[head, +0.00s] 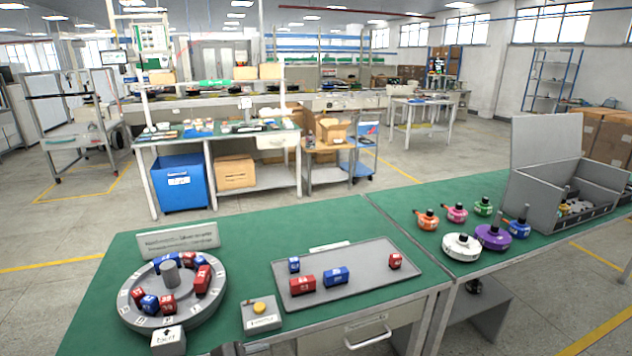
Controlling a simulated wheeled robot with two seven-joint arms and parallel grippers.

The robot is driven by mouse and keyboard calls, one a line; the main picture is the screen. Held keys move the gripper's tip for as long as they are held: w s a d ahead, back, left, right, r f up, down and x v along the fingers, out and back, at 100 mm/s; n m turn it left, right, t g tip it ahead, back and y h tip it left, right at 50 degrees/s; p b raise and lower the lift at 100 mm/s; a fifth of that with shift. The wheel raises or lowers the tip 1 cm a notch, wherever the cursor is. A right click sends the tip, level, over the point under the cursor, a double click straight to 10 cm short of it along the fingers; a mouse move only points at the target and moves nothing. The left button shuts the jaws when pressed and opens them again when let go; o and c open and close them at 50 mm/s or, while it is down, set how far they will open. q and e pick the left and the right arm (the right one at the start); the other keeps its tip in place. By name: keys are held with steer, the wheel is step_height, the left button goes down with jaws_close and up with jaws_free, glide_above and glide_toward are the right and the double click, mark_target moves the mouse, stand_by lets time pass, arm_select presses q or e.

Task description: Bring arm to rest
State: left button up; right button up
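Neither of my grippers can be made out in the head view. A round grey fixture (217,303) with numbered slots stands on the left of the green table (385,222). Red and blue numbered blocks sit in it around a grey centre post (170,273). A grey tray (350,262) to its right holds a red block (302,285), a blue block (336,277), a small blue block (294,264) and a small red block (395,261).
A box with a yellow button (259,307) stands between fixture and tray. A START block (168,341) is at the fixture's front. Several coloured hub motors, one of them white (461,247), stand on the right table.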

arm_select(q)
steer(key=s+a+f+n+g+y, duration=0.25)
steer(key=s+a+f+n, duration=0.2)
steer(key=s, duration=0.45)
steer(key=s+a+f+n+g+y, duration=0.1)
steer(key=s+a+f+n+y, duration=0.3)
steer(key=s, duration=0.4)
steer(key=s+a+f+n+g+y, duration=0.1)
steer(key=s+a+f+n, duration=0.1)
steer(key=s+a+n, duration=0.55)
step_height(320, 180, down, 27)
steer(key=s+d+m+g, duration=0.2)
steer(key=s+d, duration=0.1)
steer(key=s+a+f, duration=0.3)
steer(key=s+f, duration=1.2)
steer(key=shift+s+g, duration=0.35)
steer(key=shift+s, duration=0.05)
steer(key=shift+f+y, duration=0.1)
steer(key=shift+y, duration=0.15)
